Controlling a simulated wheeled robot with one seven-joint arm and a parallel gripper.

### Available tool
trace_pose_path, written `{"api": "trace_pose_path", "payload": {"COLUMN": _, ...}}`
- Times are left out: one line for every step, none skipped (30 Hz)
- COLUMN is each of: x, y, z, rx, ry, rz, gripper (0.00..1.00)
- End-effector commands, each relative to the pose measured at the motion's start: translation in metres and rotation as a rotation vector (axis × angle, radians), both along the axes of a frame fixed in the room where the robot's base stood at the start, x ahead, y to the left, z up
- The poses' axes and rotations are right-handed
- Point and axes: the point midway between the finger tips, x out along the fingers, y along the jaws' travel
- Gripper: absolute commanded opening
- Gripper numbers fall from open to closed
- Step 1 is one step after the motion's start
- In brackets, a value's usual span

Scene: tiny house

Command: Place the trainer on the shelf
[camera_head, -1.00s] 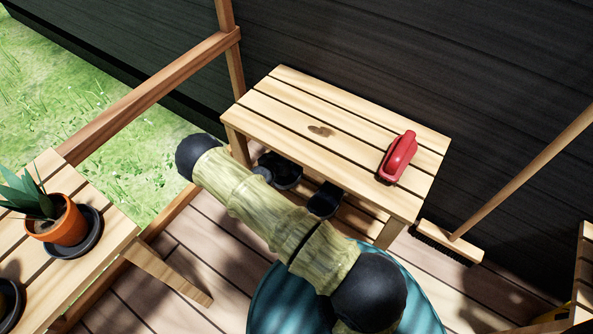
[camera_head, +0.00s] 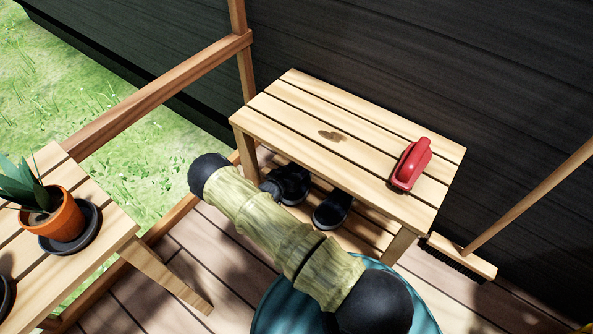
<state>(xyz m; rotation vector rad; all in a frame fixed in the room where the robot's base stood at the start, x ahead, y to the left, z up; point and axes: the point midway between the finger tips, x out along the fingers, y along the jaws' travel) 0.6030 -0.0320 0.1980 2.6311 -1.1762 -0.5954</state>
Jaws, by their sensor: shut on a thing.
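A dark trainer (camera_head: 335,211) rests low under the slatted wooden bench, on or over its lower slatted shelf (camera_head: 352,236). A second dark shoe shape, a trainer (camera_head: 293,184), shows to its left beneath the bench top. My gripper (camera_head: 271,184) is a small dark shape at this left trainer, largely hidden behind my bamboo-coloured arm. It appears shut on the left trainer. The fingers cannot be made out against the dark shoe. I cannot tell whether the left trainer touches the shelf.
A red object (camera_head: 411,164) sits on the bench top (camera_head: 300,92). A broom (camera_head: 462,257) stands to the right. A potted plant (camera_head: 62,218) sits on another wooden table at left. A wooden railing (camera_head: 140,95) and dark wall (camera_head: 430,60) bound the deck.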

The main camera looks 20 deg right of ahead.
Motion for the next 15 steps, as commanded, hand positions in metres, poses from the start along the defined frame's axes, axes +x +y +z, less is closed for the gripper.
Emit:
{"api": "trace_pose_path", "payload": {"x": 0.0003, "y": -0.0002, "z": 0.0008, "rx": -0.001, "ry": -0.001, "rz": -0.001, "gripper": 0.22}}
{"api": "trace_pose_path", "payload": {"x": 0.0003, "y": -0.0002, "z": 0.0001, "rx": -0.001, "ry": -0.001, "rz": -0.001, "gripper": 0.22}}
{"api": "trace_pose_path", "payload": {"x": 0.0002, "y": -0.0004, "z": -0.0014, "rx": -0.001, "ry": -0.001, "rz": -0.001, "gripper": 0.22}}
{"api": "trace_pose_path", "payload": {"x": -0.0001, "y": -0.0002, "z": -0.0014, "rx": 0.000, "ry": 0.000, "rz": 0.000, "gripper": 0.62}}
{"api": "trace_pose_path", "payload": {"x": -0.0001, "y": -0.0002, "z": -0.0011, "rx": 0.000, "ry": 0.000, "rz": 0.000, "gripper": 0.68}}
{"api": "trace_pose_path", "payload": {"x": 0.0000, "y": -0.0002, "z": -0.0010, "rx": 0.000, "ry": 0.000, "rz": 0.000, "gripper": 0.76}}
{"api": "trace_pose_path", "payload": {"x": 0.0000, "y": -0.0002, "z": -0.0010, "rx": 0.000, "ry": 0.000, "rz": 0.000, "gripper": 0.81}}
{"api": "trace_pose_path", "payload": {"x": 0.0000, "y": -0.0002, "z": -0.0010, "rx": 0.000, "ry": 0.000, "rz": 0.000, "gripper": 0.81}}
{"api": "trace_pose_path", "payload": {"x": 0.0000, "y": -0.0002, "z": -0.0010, "rx": 0.000, "ry": 0.000, "rz": 0.000, "gripper": 0.81}}
{"api": "trace_pose_path", "payload": {"x": 0.0000, "y": -0.0002, "z": -0.0010, "rx": 0.000, "ry": 0.000, "rz": 0.000, "gripper": 0.81}}
{"api": "trace_pose_path", "payload": {"x": 0.0000, "y": -0.0002, "z": -0.0010, "rx": 0.000, "ry": 0.000, "rz": 0.000, "gripper": 0.81}}
{"api": "trace_pose_path", "payload": {"x": 0.0000, "y": -0.0002, "z": -0.0010, "rx": 0.000, "ry": 0.000, "rz": 0.000, "gripper": 0.81}}
{"api": "trace_pose_path", "payload": {"x": 0.0000, "y": -0.0002, "z": -0.0010, "rx": 0.000, "ry": 0.000, "rz": 0.000, "gripper": 0.81}}
{"api": "trace_pose_path", "payload": {"x": 0.0000, "y": -0.0002, "z": -0.0009, "rx": 0.000, "ry": 0.000, "rz": 0.000, "gripper": 0.81}}
{"api": "trace_pose_path", "payload": {"x": 0.0000, "y": -0.0002, "z": -0.0006, "rx": 0.000, "ry": 0.000, "rz": 0.000, "gripper": 0.81}}
